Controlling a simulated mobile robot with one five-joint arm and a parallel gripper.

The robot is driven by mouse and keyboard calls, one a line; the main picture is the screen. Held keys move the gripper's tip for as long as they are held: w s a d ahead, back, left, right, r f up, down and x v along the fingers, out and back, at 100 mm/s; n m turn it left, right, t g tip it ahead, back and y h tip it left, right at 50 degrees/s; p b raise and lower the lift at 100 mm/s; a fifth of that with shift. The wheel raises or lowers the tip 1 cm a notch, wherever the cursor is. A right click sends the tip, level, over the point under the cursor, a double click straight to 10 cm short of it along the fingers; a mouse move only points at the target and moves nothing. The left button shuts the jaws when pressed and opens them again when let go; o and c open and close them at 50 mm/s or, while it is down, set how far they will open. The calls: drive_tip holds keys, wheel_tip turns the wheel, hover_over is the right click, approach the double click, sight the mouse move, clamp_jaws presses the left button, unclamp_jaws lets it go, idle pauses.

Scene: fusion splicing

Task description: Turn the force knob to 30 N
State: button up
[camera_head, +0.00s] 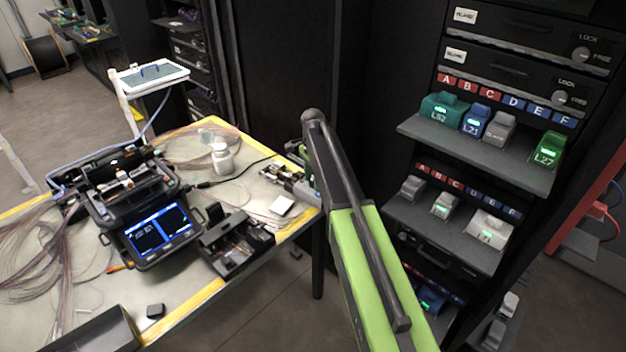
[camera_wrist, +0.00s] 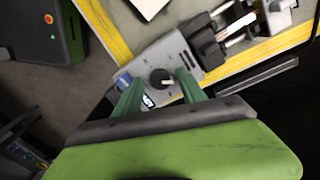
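The force knob (camera_wrist: 160,76) is a small round black knob with a light mark, on top of a grey tester (camera_wrist: 140,65) in the wrist view. The knob's scale is too small to read. A small blue-and-white display or label (camera_wrist: 147,101) sits below the knob, partly between the fingers. My gripper (camera_wrist: 159,79) is open, with one green finger on each side of the knob and a gap to each. I cannot tell how high the fingertips are above it. In the head view the tester (camera_head: 285,175) is at the table's right edge, partly hidden by my arm.
The table (camera_head: 200,297) has a yellow edge and carries a splicer (camera_head: 150,225), a black tool (camera_head: 235,245) and a white bottle (camera_head: 222,158). A rack shelf with coloured modules (camera_head: 485,160) stands close on the right of my arm. Floor shows between table and rack.

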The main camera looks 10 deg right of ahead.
wheel_tip(320, 180, up, 18)
drive_tip(key=p, duration=1.7)
drive_tip(key=shift+f, duration=0.25)
drive_tip(key=shift+f, duration=0.1)
drive_tip(key=s+f+n+b, duration=0.2)
drive_tip(key=s+n, duration=0.5)
drive_tip(key=s, duration=0.7)
drive_tip(key=s+f+n+b, duration=0.3)
drive_tip(key=s+n, duration=0.3)
drive_tip(key=s, duration=0.8)
drive_tip(key=shift+f+n, duration=0.35)
drive_tip(key=shift+n, duration=0.05)
